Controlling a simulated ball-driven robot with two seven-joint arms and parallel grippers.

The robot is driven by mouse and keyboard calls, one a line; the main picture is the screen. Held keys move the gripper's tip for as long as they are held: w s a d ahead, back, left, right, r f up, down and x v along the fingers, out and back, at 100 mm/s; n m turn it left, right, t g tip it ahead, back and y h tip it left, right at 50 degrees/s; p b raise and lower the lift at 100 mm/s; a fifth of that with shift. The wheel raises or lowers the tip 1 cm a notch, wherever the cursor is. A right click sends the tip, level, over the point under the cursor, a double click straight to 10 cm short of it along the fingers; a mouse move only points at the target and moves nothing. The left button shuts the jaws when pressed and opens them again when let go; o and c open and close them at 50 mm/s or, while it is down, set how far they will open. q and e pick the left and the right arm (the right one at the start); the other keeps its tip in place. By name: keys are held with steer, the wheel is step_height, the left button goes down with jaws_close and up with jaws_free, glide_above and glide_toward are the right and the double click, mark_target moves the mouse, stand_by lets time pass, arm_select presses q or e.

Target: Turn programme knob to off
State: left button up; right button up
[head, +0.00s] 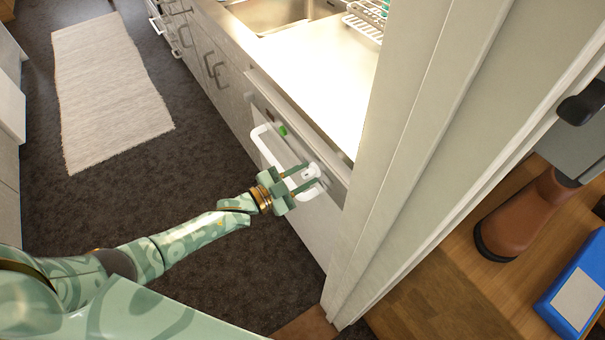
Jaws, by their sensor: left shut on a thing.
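The white programme knob (314,170) sits on the upper front panel of a white built-in appliance (309,222), under the counter and close to the door frame. My left gripper (309,177) is at the panel, with its two green fingers on either side of the knob and shut on it. The fingers partly hide the knob, and its pointer or marks are too small to read. My right gripper is not in view.
A white bar handle (258,142) stands out from the appliance just below the panel, near my fingers. A green button or light (283,131) is farther along. The door frame (400,150) rises close on the right. The dark floor (200,165) at left is clear around a pale rug (105,85).

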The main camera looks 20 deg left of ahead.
arm_select(q)
steer(key=n+p, duration=0.1)
steer(key=n, duration=0.5)
steer(key=shift+f, duration=0.1)
stand_by(0.6)
steer(key=o, duration=0.7)
steer(key=p+v, duration=0.2)
steer(key=v, duration=1.4)
steer(key=shift+a, duration=0.15)
steer(key=shift+f, duration=0.1)
